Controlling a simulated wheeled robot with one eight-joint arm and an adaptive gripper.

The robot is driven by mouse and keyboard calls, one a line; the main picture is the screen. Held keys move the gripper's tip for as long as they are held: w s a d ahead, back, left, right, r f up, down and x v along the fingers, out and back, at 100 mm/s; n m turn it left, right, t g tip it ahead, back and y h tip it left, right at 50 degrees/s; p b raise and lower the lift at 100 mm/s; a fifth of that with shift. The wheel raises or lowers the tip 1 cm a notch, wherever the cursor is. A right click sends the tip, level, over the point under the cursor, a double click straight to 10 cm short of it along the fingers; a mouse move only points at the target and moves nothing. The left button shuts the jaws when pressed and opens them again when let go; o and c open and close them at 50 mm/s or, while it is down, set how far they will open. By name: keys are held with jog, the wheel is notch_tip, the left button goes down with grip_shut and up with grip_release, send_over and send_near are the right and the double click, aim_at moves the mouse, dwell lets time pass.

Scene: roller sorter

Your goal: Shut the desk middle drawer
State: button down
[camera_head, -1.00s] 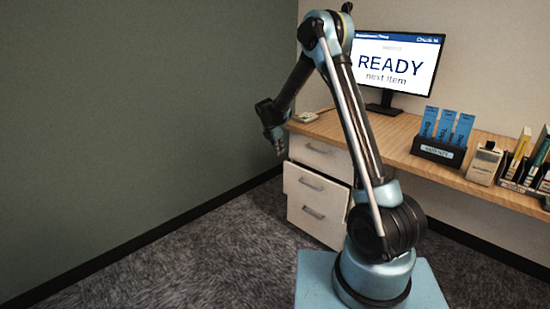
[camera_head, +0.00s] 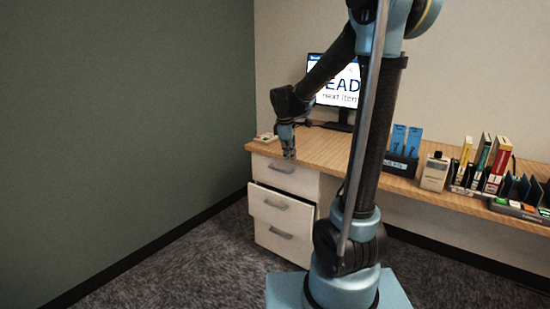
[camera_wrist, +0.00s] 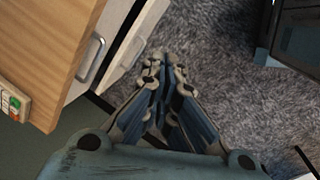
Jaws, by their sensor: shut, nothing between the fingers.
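The desk's middle drawer (camera_head: 270,204) is partly open, its white front standing out past the drawers above and below. A dark gap shows along its top edge. In the wrist view its pale front (camera_wrist: 137,42) is a slanted strip beyond the top drawer. My gripper (camera_head: 289,155) points down by the desk's front edge, above the middle drawer in the head view. In the wrist view my gripper (camera_wrist: 165,62) is shut and empty, over the carpet to the right of the drawer front. It appears apart from the drawer.
The top drawer (camera_head: 272,173) and bottom drawer (camera_head: 268,238) look closed. The wooden desktop (camera_head: 325,150) holds a monitor (camera_head: 341,82), a dark holder with blue cards (camera_head: 401,163), and upright books. A green wall (camera_head: 120,120) is at left. Carpet (camera_head: 190,255) before the drawers is clear.

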jog(key=s+d+m, duration=0.4)
jog(key=s, duration=0.4)
jog(key=s+d+m, duration=0.3)
jog(key=s+d, duration=0.1)
jog(key=s, duration=0.4)
jog(key=s+d+f+m, duration=0.1)
jog(key=s+f+m, duration=0.3)
jog(key=s, duration=0.3)
jog(key=s+d+f+m+y, duration=0.1)
jog(key=s+f+m, duration=0.2)
jog(key=s, duration=0.4)
jog(key=shift+d+f+m, duration=0.4)
jog(key=shift+f, duration=0.1)
jog(key=shift+s, duration=0.15)
